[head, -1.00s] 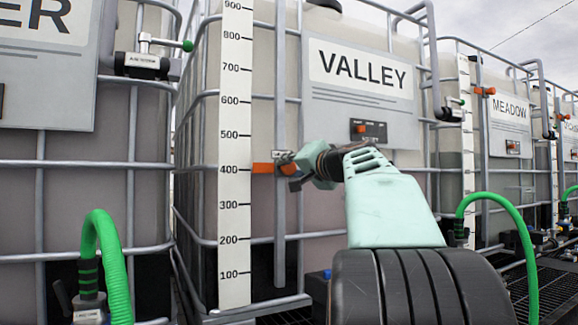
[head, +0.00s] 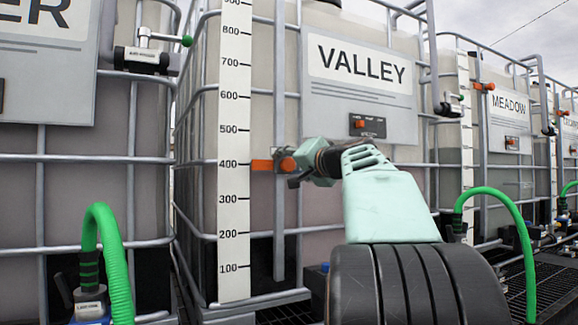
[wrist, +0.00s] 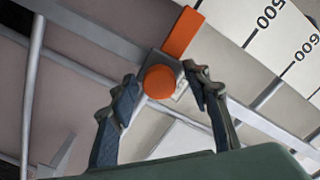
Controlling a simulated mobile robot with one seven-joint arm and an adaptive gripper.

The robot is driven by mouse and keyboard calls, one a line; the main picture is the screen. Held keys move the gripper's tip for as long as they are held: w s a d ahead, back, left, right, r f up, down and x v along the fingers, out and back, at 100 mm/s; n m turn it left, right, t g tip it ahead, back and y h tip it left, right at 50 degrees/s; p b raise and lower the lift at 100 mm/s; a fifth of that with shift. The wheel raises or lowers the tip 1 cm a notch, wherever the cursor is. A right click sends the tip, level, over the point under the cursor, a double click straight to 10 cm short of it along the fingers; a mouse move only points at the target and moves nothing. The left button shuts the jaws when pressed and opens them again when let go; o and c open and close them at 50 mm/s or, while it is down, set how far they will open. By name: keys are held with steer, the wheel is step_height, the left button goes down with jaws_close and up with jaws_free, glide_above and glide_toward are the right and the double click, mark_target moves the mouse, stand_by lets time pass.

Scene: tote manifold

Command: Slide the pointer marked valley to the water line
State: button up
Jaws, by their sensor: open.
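The tank signed VALLEY (head: 360,65) has a white scale (head: 233,200) on its front left. Its orange pointer (head: 262,166) points left at about the 400 mark. The pointer also shows in the wrist view (wrist: 184,33), with a round orange knob (wrist: 160,82) on a grey slider. My gripper (head: 291,168) is at the knob in the head view. In the wrist view my open gripper (wrist: 160,78) has one finger on each side of the knob, with gaps visible. I cannot clearly make out the water line through the tank wall.
A grey upright rail (head: 280,230) carries the slider. Cage bars (head: 190,162) cross the tank front. A signed panel with an orange switch (head: 359,124) is right of the rail. A green hose (head: 117,260) rises at lower left; the MEADOW tank (head: 510,105) stands right.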

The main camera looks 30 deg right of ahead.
steer(key=s, duration=0.7)
steer(key=shift+s+a, duration=0.2)
steer(key=shift+s, duration=0.05)
steer(key=shift+w+a, duration=0.1)
